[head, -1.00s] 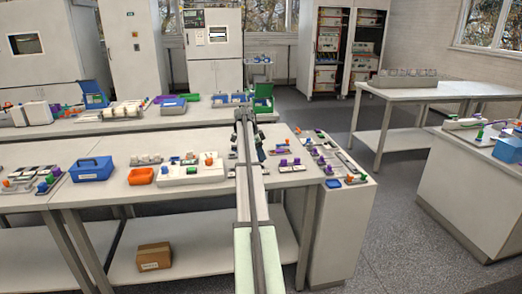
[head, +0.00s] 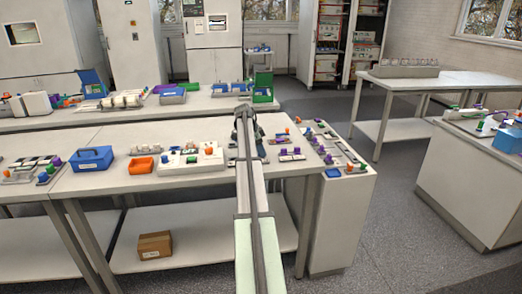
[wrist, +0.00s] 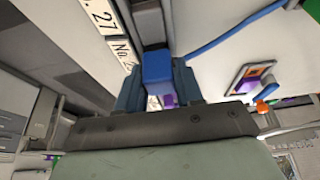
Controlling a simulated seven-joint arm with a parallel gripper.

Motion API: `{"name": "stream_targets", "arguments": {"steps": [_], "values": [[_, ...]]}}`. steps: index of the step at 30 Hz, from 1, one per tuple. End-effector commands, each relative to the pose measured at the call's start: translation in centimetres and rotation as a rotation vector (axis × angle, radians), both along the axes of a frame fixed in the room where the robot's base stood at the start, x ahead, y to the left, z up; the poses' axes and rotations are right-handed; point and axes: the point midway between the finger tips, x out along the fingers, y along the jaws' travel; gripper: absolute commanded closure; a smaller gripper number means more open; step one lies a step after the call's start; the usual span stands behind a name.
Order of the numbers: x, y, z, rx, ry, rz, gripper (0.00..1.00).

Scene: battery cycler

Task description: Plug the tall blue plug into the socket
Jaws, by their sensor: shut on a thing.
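The blue plug (wrist: 157,68) shows in the wrist view as a blue block between the two dark fingers of my gripper (wrist: 157,85). My gripper is shut on it. A small purple patch shows close below the plug, between the fingers. In the head view my gripper (head: 249,135) is mostly hidden behind my own arm, over the far part of the near bench, and the plug cannot be made out there. I cannot tell which fitting is the socket. Number labels (wrist: 122,50) lie beside the plug in the wrist view.
On the near bench (head: 120,182), a blue box (head: 91,160), an orange tray (head: 141,165) and a white fixture (head: 190,161) stand left of my arm. Several small coloured plugs and panels crowd the right end. A blue cable (wrist: 232,30) shows in the wrist view.

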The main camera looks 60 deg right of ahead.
Motion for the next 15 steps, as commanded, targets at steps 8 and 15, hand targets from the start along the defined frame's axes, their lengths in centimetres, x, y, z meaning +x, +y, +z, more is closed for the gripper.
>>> {"name": "stream_targets", "arguments": {"steps": [8,15], "values": [[0.00,0.00,-0.26,0.000,0.000,0.000,0.95],[0.00,0.00,-0.43,0.000,0.000,0.000,0.56]]}}
